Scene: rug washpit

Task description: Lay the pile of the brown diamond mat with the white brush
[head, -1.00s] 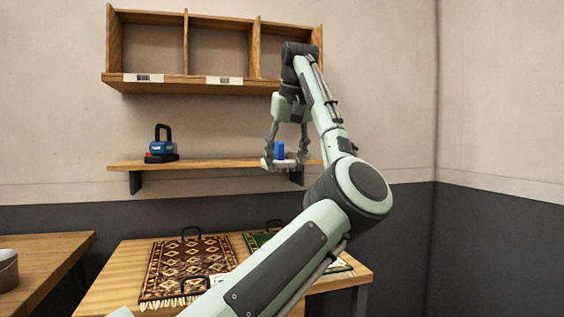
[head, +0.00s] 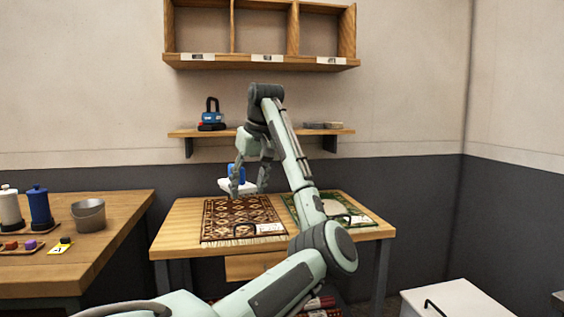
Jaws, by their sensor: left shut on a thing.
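My left gripper (head: 249,183) is shut on the white brush (head: 238,188), which has a white body and a blue grip on top. The gripper holds the brush upright near the far left part of the mat; it appears above the mat, and I cannot tell the exact gap. My right gripper is not in view.
A green mat (head: 350,213) lies right of the brown one, partly behind my arm. A blue-black tool (head: 211,115) stands on the wall shelf (head: 185,133). A white box (head: 455,300) stands front right.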

